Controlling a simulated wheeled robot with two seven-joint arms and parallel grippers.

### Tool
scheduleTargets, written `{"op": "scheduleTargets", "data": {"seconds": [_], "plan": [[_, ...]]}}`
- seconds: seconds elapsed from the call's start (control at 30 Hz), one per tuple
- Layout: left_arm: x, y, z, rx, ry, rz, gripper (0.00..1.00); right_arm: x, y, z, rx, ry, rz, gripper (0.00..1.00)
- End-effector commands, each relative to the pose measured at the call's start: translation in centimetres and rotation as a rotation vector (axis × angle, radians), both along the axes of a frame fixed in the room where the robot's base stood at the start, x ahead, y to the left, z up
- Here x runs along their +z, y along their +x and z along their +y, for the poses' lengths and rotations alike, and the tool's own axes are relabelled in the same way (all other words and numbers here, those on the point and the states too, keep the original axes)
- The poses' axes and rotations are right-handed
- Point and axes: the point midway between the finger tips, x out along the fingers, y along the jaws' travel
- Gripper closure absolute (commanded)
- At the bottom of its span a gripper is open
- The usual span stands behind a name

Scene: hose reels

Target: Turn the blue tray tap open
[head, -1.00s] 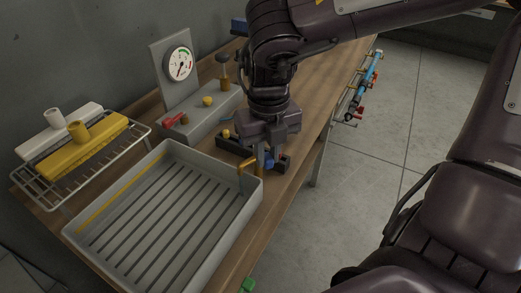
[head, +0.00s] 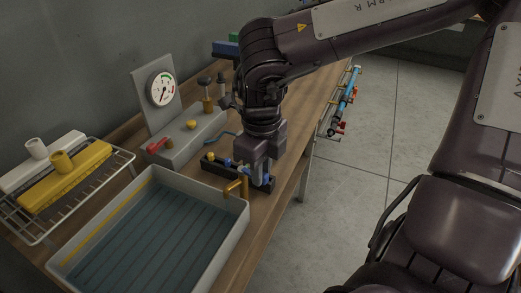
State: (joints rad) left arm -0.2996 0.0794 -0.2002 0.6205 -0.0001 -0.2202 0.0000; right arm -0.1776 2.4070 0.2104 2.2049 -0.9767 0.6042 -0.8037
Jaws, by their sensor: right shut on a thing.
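The grey tray (head: 226,226) stands on the bench, with a yellow line along its far-left inner wall. Its slatted floor shows through a bluish, water-like layer (head: 140,238). A brass spout (head: 237,187) reaches over its right corner from a black block (head: 212,166). My right gripper (head: 259,180) points down at the right end of that block. It is shut on the blue tap (head: 267,181), which its fingers mostly hide, so the handle's angle is unclear. My left gripper is not in view.
A wire rack (head: 92,183) with a white and a yellow block stands left. Behind the tray is a grey panel with a gauge (head: 160,89), a red lever (head: 156,146) and knobs. A blue tube with red fittings (head: 346,98) hangs off the bench's right side.

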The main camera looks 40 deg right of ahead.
Motion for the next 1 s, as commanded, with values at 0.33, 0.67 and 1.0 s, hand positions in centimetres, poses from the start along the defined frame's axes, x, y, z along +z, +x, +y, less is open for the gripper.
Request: {"op": "scheduleTargets", "data": {"seconds": [0.33,0.67,1.0], "plan": [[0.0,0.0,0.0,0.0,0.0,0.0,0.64,0.1,0.1,0.0,-0.001,-0.001,-0.002,0.79],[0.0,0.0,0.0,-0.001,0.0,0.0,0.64,0.0,0.0,0.0,-0.001,-0.001,-0.001,0.6],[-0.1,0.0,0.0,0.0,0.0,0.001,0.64,3.1,0.1,0.0,0.0,-0.002,-0.008,0.6]]}}
